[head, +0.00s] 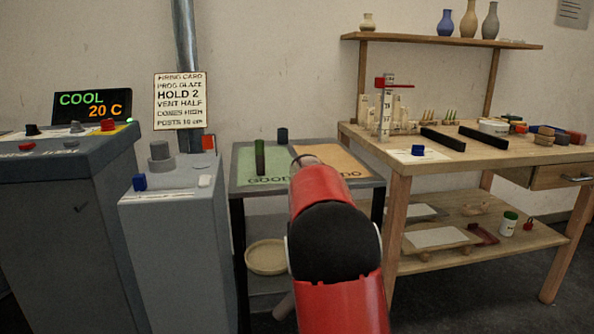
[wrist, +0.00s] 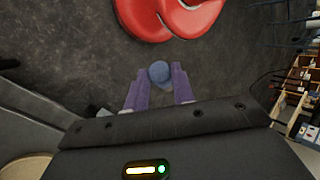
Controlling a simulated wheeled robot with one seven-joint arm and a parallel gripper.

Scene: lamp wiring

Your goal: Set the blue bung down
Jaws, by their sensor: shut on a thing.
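The blue bung (wrist: 159,72) shows in the wrist view as a small round blue top between two purple fingers. My gripper (wrist: 159,88) is shut on it, with dark grey floor behind. Its lower part is hidden or too dark to make out. In the head view my red arm reaches up the middle, and the gripper and held bung cannot be made out there.
A small table with a green and orange top (head: 250,165) bears a tall green cylinder (head: 260,157) and a dark one (head: 282,134). A grey cabinet (head: 170,240) stands left, with a blue block (head: 139,182). A crowded wooden bench (head: 400,170) stands right.

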